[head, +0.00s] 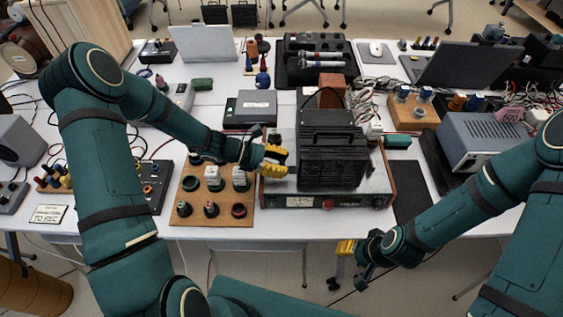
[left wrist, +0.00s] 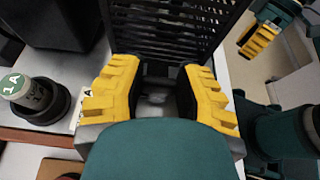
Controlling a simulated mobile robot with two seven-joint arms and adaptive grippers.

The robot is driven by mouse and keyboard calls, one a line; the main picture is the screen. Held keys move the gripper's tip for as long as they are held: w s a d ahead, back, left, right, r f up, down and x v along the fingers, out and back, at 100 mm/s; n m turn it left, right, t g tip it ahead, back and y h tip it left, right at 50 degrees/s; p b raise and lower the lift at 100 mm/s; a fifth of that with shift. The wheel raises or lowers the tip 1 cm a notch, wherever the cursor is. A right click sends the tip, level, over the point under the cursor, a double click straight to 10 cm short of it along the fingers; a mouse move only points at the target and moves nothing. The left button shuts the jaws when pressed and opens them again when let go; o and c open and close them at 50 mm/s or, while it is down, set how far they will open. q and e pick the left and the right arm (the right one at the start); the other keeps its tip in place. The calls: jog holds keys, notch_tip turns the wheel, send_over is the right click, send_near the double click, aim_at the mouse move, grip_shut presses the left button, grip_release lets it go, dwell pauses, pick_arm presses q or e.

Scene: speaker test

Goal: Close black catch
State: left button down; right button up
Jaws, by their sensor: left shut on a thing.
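The black ribbed case (head: 333,155) stands upright on a silver unit with wooden side panels in the middle of the table. My left gripper (head: 275,160) is at the case's left side, low down. In the left wrist view its yellow fingers (left wrist: 158,90) are on either side of a small black part, which looks like the black catch (left wrist: 158,72), in front of the slatted case (left wrist: 170,25). The fingers hide most of this part, so I cannot tell its position. My right gripper (head: 345,248) hangs in front of the table edge, away from the case; its finger opening is unclear.
A wooden board (head: 190,214) with several knobs and jacks lies left of the silver unit (head: 280,198). A black mat (head: 411,195) and a blue-grey instrument (head: 485,140) are to the right. Cables and small devices crowd the back.

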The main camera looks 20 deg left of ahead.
pick_arm(q)
jog(key=shift+m+g+p, duration=0.6)
jog(key=shift+m+g, duration=0.3)
jog(key=shift+g, duration=0.2)
jog(key=shift+m+g, duration=0.7)
jog(key=shift+g, duration=0.1)
jog(key=shift+f+m+g, duration=0.1)
jog(key=shift+m+g, duration=1.9)
jog(key=shift+g, duration=0.3)
jog(key=c, duration=0.6)
grip_release()
